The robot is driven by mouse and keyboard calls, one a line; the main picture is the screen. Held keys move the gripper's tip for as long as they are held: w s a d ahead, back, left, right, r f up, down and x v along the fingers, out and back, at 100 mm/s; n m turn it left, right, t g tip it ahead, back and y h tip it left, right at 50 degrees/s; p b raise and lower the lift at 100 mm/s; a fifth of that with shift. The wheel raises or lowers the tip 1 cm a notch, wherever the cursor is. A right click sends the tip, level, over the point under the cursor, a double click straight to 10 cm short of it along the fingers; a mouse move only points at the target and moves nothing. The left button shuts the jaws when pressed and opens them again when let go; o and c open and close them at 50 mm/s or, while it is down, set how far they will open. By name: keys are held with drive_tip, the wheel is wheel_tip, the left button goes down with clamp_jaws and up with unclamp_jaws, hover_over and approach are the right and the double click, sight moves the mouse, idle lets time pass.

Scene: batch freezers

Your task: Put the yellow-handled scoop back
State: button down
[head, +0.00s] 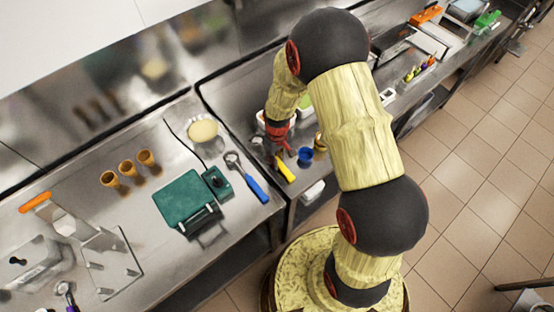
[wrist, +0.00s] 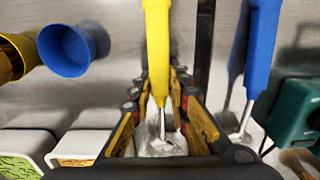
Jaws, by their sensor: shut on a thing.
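The yellow-handled scoop (wrist: 158,45) is between the fingers of my gripper (wrist: 160,88) in the wrist view. The fingers are shut on it near the lower end of the handle. Its metal end (wrist: 162,142) shows further down between the fingers, partly hidden. In the head view the yellow handle (head: 285,172) points down and right from my gripper (head: 278,142), over the steel counter. I cannot tell whether the scoop touches the counter.
A blue cup (head: 305,157) stands close beside the scoop. White tubs (wrist: 85,147) sit near my gripper.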

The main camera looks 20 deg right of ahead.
drive_tip(key=shift+f, duration=0.15)
drive_tip(key=c, duration=1.7)
unclamp_jaws()
drive_tip(key=shift+c, duration=0.2)
drive_tip(key=s+r+m+t, duration=0.1)
drive_tip(key=s+r, duration=0.2)
drive_tip(key=r, duration=1.1)
drive_tip(key=s+r+t, duration=0.1)
drive_tip(key=s+r, duration=0.1)
drive_tip(key=r, duration=1.3)
drive_tip(key=s+r+m+t, duration=0.1)
drive_tip(key=s+r, duration=0.3)
drive_tip(key=s, duration=0.1)
drive_tip(key=s+r+t, duration=0.1)
drive_tip(key=s+r, duration=0.2)
drive_tip(key=s, duration=0.1)
drive_tip(key=s+r+m+t, duration=0.1)
drive_tip(key=s+r, duration=0.3)
drive_tip(key=s, duration=0.1)
drive_tip(key=shift+s+a+r+m+t, duration=0.3)
drive_tip(key=shift+s+a, duration=0.05)
